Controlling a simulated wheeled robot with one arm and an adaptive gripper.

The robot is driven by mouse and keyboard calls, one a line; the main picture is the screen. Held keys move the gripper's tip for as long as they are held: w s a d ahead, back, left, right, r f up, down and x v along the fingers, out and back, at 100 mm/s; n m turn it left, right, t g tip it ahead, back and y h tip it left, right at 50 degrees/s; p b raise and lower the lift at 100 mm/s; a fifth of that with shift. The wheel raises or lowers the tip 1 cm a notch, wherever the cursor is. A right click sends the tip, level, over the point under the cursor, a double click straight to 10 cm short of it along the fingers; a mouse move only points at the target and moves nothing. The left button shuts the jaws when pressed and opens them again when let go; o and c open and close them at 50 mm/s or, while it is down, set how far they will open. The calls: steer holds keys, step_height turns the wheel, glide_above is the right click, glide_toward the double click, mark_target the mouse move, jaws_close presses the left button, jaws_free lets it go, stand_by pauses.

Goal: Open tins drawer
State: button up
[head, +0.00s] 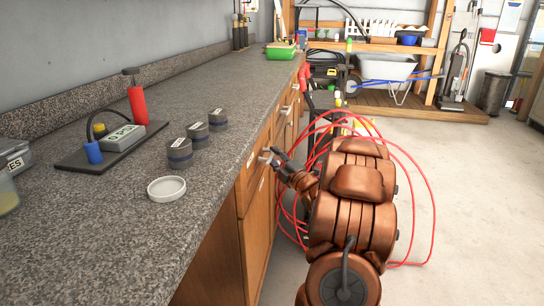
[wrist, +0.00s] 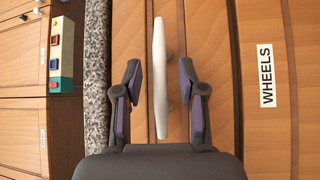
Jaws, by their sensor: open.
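A wooden drawer front (wrist: 190,30) with a pale bar handle (wrist: 160,75) fills the middle of the wrist view, just under the granite counter edge. No label of this drawer shows, so I cannot tell its name. My gripper (wrist: 162,85) is open, with one finger on each side of the handle and gaps on both sides. In the head view my gripper (head: 275,158) is at the cabinet front below the counter edge. The drawer looks shut.
A panel labelled WHEELS (wrist: 265,75) lies beside the drawer. On the counter (head: 90,240) stand grey tins (head: 180,153), a white lid (head: 166,189) and a green tray (head: 281,50). A red hose (head: 425,195) loops around my arm. The floor (head: 480,200) at right is clear.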

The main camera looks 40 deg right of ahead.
steer(key=shift+x, duration=1.1)
steer(key=shift+c, duration=0.2)
jaws_close()
